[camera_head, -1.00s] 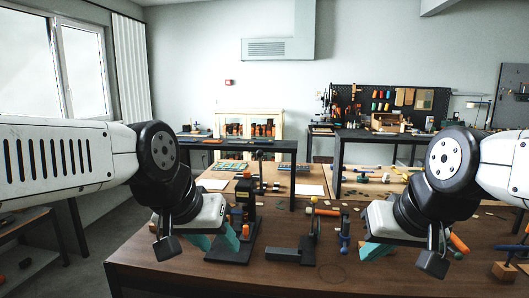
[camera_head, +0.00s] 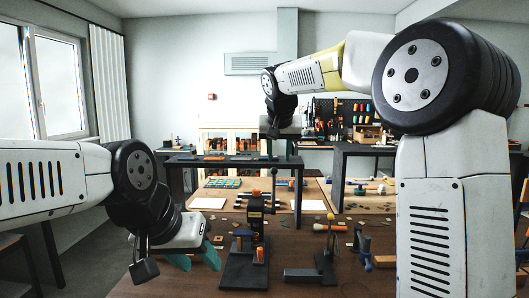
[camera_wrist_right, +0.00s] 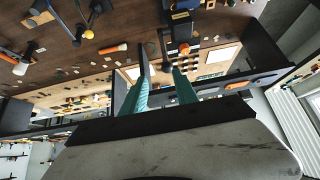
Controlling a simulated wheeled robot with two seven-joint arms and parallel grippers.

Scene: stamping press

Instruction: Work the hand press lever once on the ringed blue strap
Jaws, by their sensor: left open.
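The black hand press (camera_head: 243,268) stands on the bench right of my left gripper, with an orange knob on its body. Its lever (camera_head: 273,185) rises upright with a dark ball at the top. My right gripper (camera_wrist_right: 160,76) is raised beyond the press. In the right wrist view its teal fingers are apart, and the lever's dark ball (camera_wrist_right: 167,69) appears between their tips; I cannot tell whether they touch. My left gripper (camera_head: 195,261) is open and empty above the bench's left side. I cannot make out a ringed blue strap.
A second black tool with an upright post (camera_head: 326,262) stands right of the press. Small scraps and orange-handled tools lie around it. A dark raised shelf (camera_head: 230,162) stands behind. My right arm hides the bench's right side.

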